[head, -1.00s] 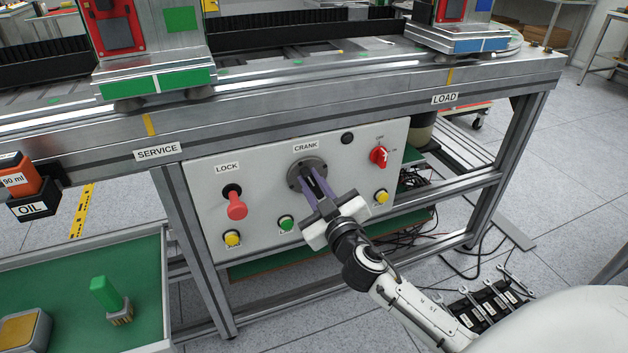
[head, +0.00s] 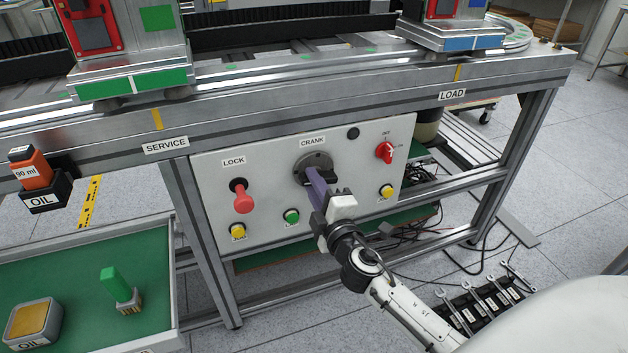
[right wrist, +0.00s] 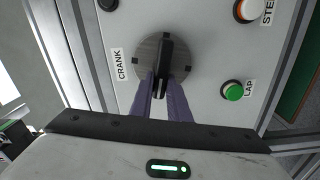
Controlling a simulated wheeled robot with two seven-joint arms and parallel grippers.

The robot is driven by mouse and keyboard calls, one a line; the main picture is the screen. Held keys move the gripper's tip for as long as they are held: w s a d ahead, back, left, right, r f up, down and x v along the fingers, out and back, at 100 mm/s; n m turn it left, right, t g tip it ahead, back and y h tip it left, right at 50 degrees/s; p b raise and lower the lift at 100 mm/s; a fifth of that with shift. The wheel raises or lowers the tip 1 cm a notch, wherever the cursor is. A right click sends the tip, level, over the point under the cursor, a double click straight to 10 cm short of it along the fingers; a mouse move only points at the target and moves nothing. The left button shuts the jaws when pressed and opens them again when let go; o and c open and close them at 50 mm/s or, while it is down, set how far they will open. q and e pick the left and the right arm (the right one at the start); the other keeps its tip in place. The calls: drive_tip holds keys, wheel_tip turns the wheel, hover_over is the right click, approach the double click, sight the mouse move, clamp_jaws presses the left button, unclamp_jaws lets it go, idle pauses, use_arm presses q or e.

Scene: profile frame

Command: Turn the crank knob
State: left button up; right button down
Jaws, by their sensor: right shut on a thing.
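The crank knob shows in the right wrist view as a black bar (right wrist: 162,62) on a round grey plate (right wrist: 143,52) with dark bolts, beside the CRANK label. In the head view the plate (head: 317,160) is on the white panel, and the knob's bar is mostly hidden by my fingers. My right gripper (head: 313,178) has its purple fingers shut on the knob, one on each side of the bar in the right wrist view (right wrist: 161,85). My left gripper is not in view.
The panel (head: 270,190) also carries a red LOCK handle (head: 243,200), a red rotary switch (head: 385,152), a green button (head: 292,216) and yellow buttons. The bench's metal edge (head: 300,122) runs above. A green tray (head: 80,270) is at lower left.

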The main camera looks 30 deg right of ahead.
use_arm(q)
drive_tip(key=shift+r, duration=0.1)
use_arm(e)
drive_tip(key=shift+f+n, duration=0.2)
drive_tip(key=shift+n, duration=0.85)
drive_tip(key=shift+f+n, duration=0.2)
drive_tip(key=shift+n, duration=0.85)
drive_tip(key=c, duration=1.7)
unclamp_jaws()
use_arm(q)
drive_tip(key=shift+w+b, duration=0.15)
drive_tip(key=shift+b, duration=0.15)
use_arm(e)
drive_tip(key=v, duration=1)
drive_tip(key=shift+s+a, duration=0.1)
drive_tip(key=shift+s, duration=0.05)
